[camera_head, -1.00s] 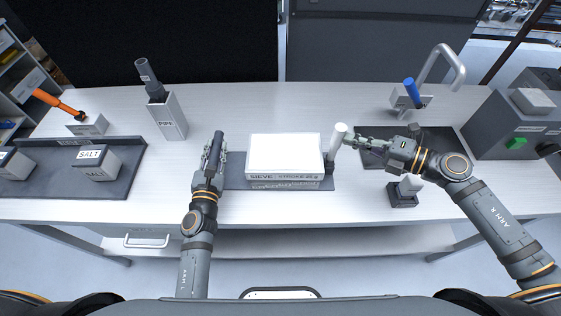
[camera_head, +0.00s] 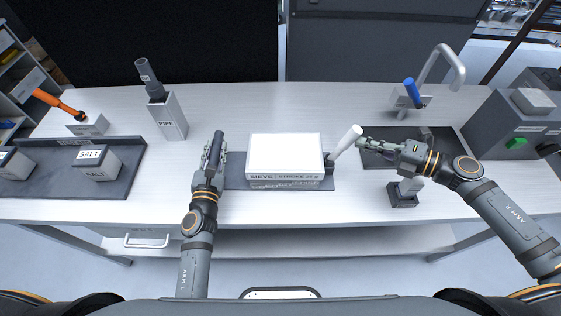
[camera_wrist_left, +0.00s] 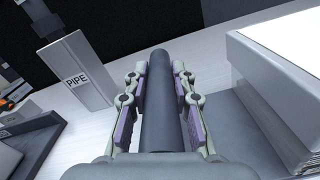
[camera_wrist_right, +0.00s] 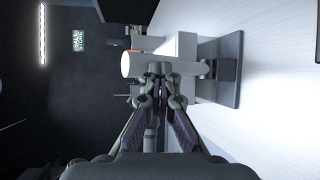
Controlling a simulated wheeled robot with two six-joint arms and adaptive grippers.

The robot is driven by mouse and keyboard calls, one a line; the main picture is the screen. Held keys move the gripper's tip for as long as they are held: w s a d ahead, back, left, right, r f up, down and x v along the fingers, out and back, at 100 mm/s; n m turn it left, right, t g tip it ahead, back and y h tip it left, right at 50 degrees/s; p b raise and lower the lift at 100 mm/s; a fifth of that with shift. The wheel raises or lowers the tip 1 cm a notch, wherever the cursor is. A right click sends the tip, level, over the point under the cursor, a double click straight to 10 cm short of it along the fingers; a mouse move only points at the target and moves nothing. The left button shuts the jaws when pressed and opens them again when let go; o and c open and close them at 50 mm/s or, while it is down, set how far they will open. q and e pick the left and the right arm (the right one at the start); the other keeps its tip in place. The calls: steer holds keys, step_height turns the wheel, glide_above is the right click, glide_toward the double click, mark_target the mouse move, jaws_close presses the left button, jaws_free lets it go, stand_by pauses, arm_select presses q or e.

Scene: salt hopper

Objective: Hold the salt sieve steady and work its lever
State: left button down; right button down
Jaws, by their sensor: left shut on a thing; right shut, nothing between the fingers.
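The white salt sieve (camera_head: 285,152) sits on its dark base plate (camera_head: 237,172) in the middle of the table. Its white lever (camera_head: 347,140) leans to the right from the sieve's right side. My left gripper (camera_head: 215,152) is shut on a dark upright handle (camera_wrist_left: 163,100) at the plate's left end. My right gripper (camera_head: 363,143) is shut and empty, its fingertips at the lever, touching or nearly so. In the right wrist view the lever (camera_wrist_right: 145,65) lies just beyond the fingertips of the right gripper (camera_wrist_right: 157,75).
A pipe holder (camera_head: 167,118) stands behind left, with a salt block (camera_head: 95,162) in a dark tray (camera_head: 60,184) at left. A tap (camera_head: 440,65), a blue-handled item (camera_head: 412,92) and a grey box with a green button (camera_head: 515,143) are at right. A small dark stand (camera_head: 403,196) is near the right arm.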

arm_select(q)
steer(key=shift+s+f, duration=0.1)
steer(key=shift+f, duration=0.4)
arm_select(e)
steer(key=shift+d+f, duration=0.25)
steer(key=shift+d, duration=0.55)
steer(key=shift+d+f, duration=0.25)
steer(key=shift+d, duration=0.55)
arm_select(q)
steer(key=c, duration=1.5)
jaws_free()
steer(key=o, duration=0.5)
steer(key=shift+w, duration=0.25)
steer(key=shift+c, duration=0.2)
steer(key=shift+r, duration=0.15)
arm_select(e)
steer(key=shift+w, duration=0.2)
arm_select(q)
steer(key=shift+s, duration=0.1)
arm_select(e)
steer(key=shift+s, duration=0.1)
arm_select(q)
steer(key=shift+s, duration=0.15)
steer(key=s, duration=0.7)
steer(key=shift+s+a, duration=0.15)
steer(key=shift+s, duration=0.25)
